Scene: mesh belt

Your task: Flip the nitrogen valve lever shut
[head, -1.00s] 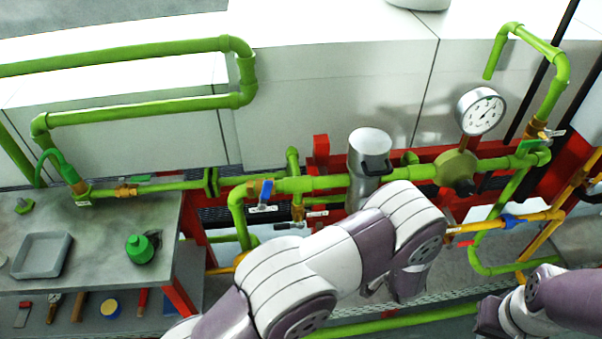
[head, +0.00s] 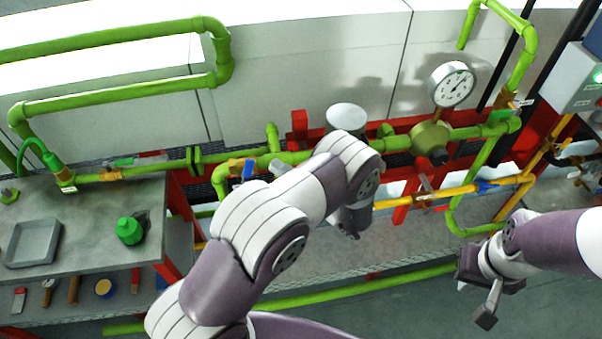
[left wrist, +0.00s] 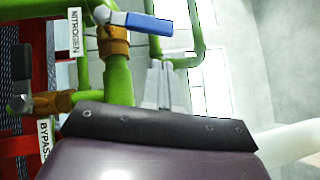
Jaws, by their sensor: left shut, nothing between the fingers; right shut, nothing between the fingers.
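The nitrogen valve has a blue lever (head: 249,169) on the green pipe, left of my left forearm in the head view. In the left wrist view its blue lever (left wrist: 135,22) points right, crosswise to the upright-looking green pipe, above a brass valve body (left wrist: 113,42) and beside the NITROGEN label (left wrist: 75,31). My left gripper's pale fingers (left wrist: 160,84) are shut and empty, just below the lever in that view, with a gap visible. In the head view the left gripper (head: 280,167) shows right of the lever; its hand is hidden behind my arm. My right gripper (head: 487,312) is shut, low at the right.
A second valve with a BYPASS label (left wrist: 43,140) sits close by at the lower left of the wrist view. A pressure gauge (head: 452,85) and a grey cylinder (head: 346,118) stand along the pipe. A workbench (head: 95,230) with a tray lies left.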

